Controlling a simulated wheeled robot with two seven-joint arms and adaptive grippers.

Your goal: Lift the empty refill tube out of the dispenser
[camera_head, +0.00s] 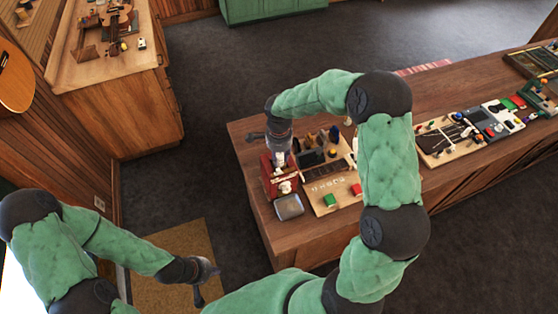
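A red dispenser (272,184) stands near the left end of the wooden counter. A pale, upright tube-like piece (279,158) shows just above it, below my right gripper (269,146); I cannot tell for sure that it is the refill tube. My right gripper points down over the dispenser from behind. One finger sticks out to the left; the other is hard to make out against the pale piece, so contact and grip are unclear. My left gripper (209,284) hangs low at the bottom left, away from the counter, its fingers spread and empty.
A small grey-topped tray (289,207) sits in front of the dispenser. A light board (325,203) with tools and red and green blocks lies to its right. More tool boards fill the counter (448,96) further right. A ukulele bench (90,72) stands at back left.

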